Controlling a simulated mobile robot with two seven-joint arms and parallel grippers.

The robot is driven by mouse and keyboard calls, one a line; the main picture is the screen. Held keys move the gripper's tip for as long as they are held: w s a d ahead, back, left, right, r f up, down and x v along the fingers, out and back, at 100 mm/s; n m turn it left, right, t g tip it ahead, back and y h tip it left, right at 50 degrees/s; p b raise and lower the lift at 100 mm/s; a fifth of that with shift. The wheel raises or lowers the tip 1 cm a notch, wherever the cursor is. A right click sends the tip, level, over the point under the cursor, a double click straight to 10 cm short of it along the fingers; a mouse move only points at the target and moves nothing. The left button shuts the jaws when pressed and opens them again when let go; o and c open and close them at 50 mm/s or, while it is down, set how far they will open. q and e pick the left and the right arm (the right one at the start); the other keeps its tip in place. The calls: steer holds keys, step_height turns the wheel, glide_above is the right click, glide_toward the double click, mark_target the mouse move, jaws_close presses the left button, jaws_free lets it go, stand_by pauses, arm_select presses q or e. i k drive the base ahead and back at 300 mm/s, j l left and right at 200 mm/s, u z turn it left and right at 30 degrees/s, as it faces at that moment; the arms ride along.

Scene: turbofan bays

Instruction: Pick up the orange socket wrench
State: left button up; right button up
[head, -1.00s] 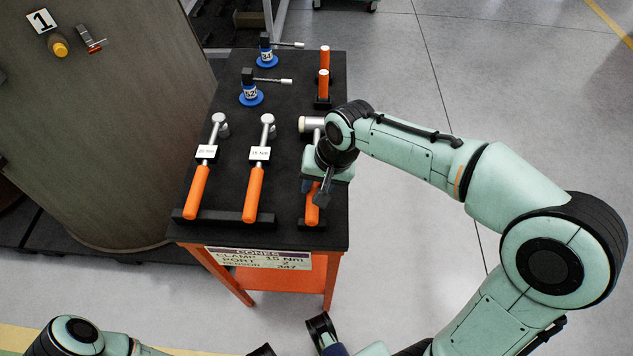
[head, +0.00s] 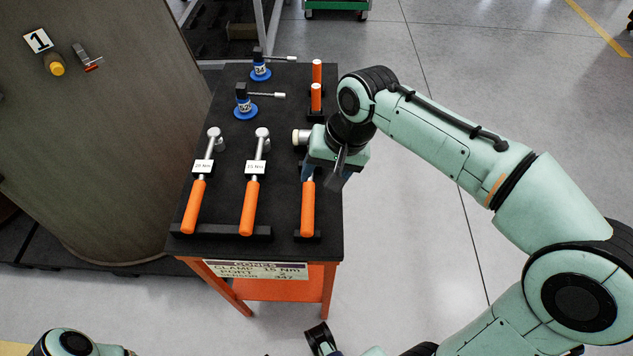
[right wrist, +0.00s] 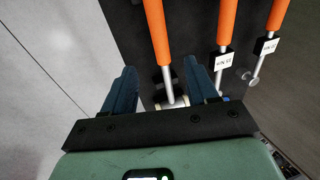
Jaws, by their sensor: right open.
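Two orange-handled wrenches with silver heads lie side by side on the black tabletop. The left one (head: 194,210) has a white tag, and the middle one (head: 249,210) is tagged 15 Nm; it also shows in the right wrist view (right wrist: 225,30). A third orange-handled tool (head: 307,212), with a cream, hammer-like head, lies to their right. My right gripper (head: 322,182) is over this third tool near its neck, partly hiding it. In the right wrist view my open fingers (right wrist: 160,90) are on either side of the tool's head end (right wrist: 172,101). Contact cannot be told.
Two blue-based tools (head: 246,105) stand at the back left. Black rests (head: 262,233) support the handles. A large curved brown panel (head: 110,130) is close on the left. Floor is open on the right.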

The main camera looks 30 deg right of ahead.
mark_target(256, 169)
steer(key=k, duration=1)
